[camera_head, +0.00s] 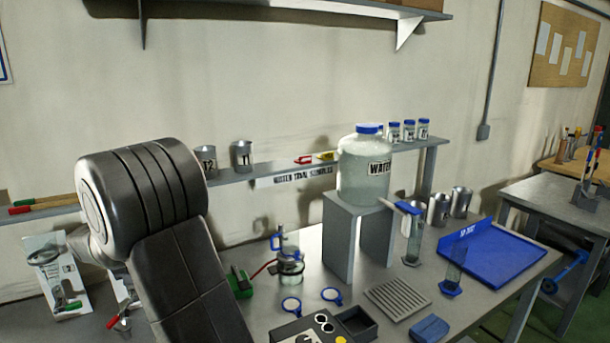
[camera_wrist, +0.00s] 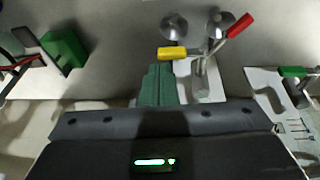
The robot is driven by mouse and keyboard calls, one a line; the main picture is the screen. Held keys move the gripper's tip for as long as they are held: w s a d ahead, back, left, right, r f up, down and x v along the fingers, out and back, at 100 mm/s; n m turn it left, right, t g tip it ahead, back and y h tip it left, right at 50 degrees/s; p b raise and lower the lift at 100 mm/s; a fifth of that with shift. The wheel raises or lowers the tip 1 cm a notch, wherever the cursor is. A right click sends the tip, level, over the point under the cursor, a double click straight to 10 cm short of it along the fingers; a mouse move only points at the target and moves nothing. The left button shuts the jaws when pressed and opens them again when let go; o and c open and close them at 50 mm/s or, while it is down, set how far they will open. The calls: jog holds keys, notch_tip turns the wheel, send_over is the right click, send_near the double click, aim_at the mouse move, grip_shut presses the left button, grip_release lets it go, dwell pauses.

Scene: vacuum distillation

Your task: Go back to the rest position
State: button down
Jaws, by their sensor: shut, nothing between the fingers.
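My gripper (camera_wrist: 158,72) shows in the wrist view as two greenish fingers side by side, closed together with nothing between them. Its dark body fills the bottom of that view. The fingers point toward a metal piece with a yellow handle (camera_wrist: 172,53) and a red handle (camera_wrist: 239,25), which lies just beyond and to the right of the tips. I cannot tell the exact distance between them. In the head view my dark arm rises at the left, over the left part of the bench (camera_head: 315,245), and my gripper is hidden there.
A water container (camera_head: 363,180) stands on a grey riser (camera_head: 340,235). A glass flask (camera_head: 290,263), cylinders, a drying rack (camera_head: 397,298) and a blue tray (camera_head: 492,258) spread to the right. A green block (camera_wrist: 65,50) is at the wrist view's left. A narrow shelf (camera_head: 258,168) runs behind.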

jog(key=f, duration=0.2)
jog(key=shift+w+a+f+b, duration=0.2)
jog(key=shift+a+f+b, duration=0.1)
jog(key=shift+a+b, duration=0.1)
jog(key=shift+r, duration=0.15)
